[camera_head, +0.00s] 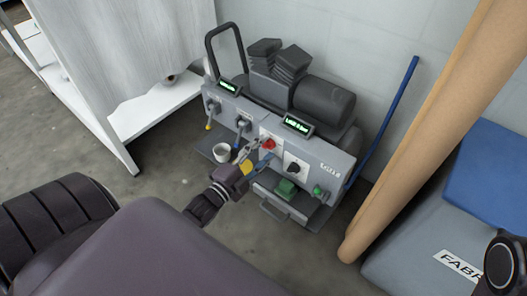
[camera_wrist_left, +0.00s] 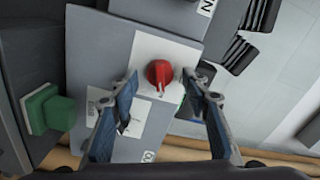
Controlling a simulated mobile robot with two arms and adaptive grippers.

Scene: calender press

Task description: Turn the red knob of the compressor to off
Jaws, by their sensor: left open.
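The compressor (camera_head: 322,160) is a grey machine with a black motor and tank on top, standing on the floor against the wall. Its red knob (camera_head: 268,144) sits on a white plate on the front panel. In the left wrist view the red knob (camera_wrist_left: 159,73) shows large, with a white pointer line toward the lower edge of the picture. My left gripper (camera_head: 258,155) is open in front of the panel. In the left wrist view its fingers (camera_wrist_left: 158,90) stand on either side of the knob, apart from it.
A blue rod (camera_head: 384,120) leans at the right, near a tan roll (camera_head: 440,120). A white table (camera_head: 150,113) stands left.

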